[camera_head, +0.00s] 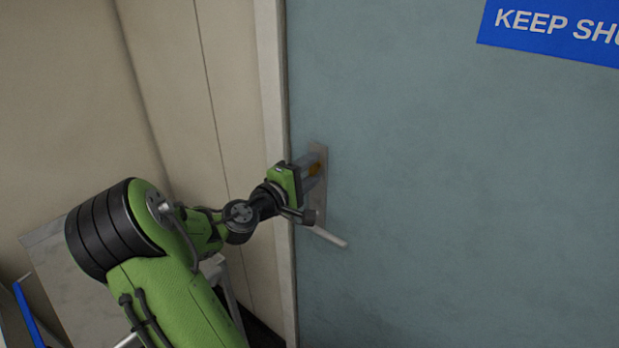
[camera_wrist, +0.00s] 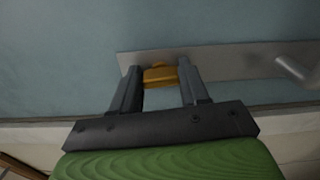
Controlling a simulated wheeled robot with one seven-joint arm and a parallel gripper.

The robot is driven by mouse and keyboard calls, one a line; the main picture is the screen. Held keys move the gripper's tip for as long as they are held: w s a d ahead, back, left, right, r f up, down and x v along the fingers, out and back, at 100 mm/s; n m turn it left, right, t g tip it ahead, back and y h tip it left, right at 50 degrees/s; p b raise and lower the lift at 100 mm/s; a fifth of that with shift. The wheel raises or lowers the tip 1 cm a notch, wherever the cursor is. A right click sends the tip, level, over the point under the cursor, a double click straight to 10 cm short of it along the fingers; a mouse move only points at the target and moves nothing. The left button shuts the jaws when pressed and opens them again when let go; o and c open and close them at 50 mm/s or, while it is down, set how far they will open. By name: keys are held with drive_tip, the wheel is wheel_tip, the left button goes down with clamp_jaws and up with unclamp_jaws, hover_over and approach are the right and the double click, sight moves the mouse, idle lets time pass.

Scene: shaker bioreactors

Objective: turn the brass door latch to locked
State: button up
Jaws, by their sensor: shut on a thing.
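The brass latch (camera_wrist: 160,75) sits on a metal plate (camera_wrist: 235,62) on the grey-blue door (camera_head: 450,180). In the head view the latch (camera_head: 315,168) is mostly hidden by my gripper (camera_head: 312,170). In the wrist view my gripper (camera_wrist: 160,82) has its two grey fingers on either side of the latch, near the plate, and is shut on it. The latch's exact angle is hard to tell.
A metal lever handle (camera_head: 328,237) sticks out below the latch on the same plate. The pale door frame (camera_head: 275,150) runs close along the left. A blue sign (camera_head: 555,30) is high on the door. A panel with a blue edge (camera_head: 28,315) stands at lower left.

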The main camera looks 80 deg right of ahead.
drive_tip(key=shift+m+b, duration=0.4)
drive_tip(key=shift+m, duration=0.2)
drive_tip(key=o, duration=1.1)
drive_tip(key=shift+c, duration=0.2)
drive_tip(key=v, duration=1.5)
drive_tip(key=shift+w+a, duration=0.25)
drive_tip(key=shift+a, duration=0.1)
drive_tip(key=shift+f, duration=0.1)
